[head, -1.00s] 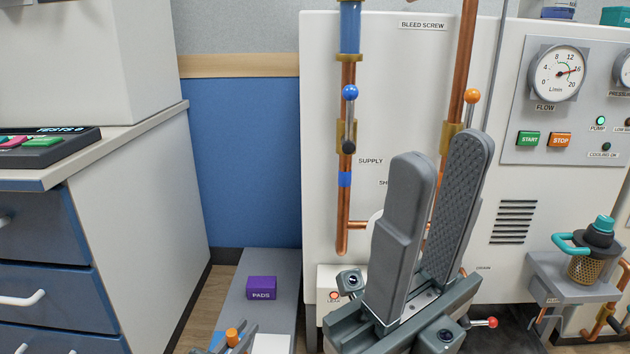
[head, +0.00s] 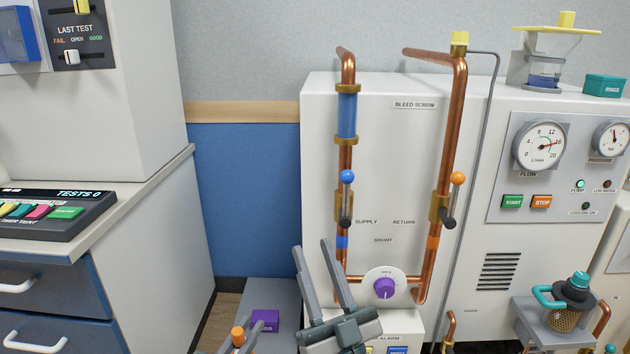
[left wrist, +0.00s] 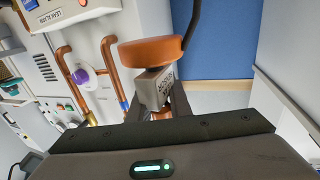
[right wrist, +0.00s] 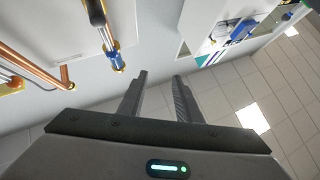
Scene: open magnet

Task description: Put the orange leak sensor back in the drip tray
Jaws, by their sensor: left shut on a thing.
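The orange leak sensor (left wrist: 152,52) shows large in the left wrist view, as an orange disc on a grey labelled block with a dark cable rising from it. My left gripper (left wrist: 156,103) is shut on it. In the head view my left gripper (head: 238,342) is at the bottom edge, with a small orange part between its fingers. My right gripper (head: 312,247) is raised before the white cabinet. Its fingers are apart and empty, as the right wrist view (right wrist: 160,80) also shows. I cannot make out the drip tray.
A purple PADS box (head: 265,320) sits on a grey surface beside my left gripper. The white cabinet (head: 385,130) carries copper pipes, valves and a purple shunt knob (head: 385,287). A teal-handled strainer (head: 570,300) stands at right. Drawers (head: 45,305) are at left.

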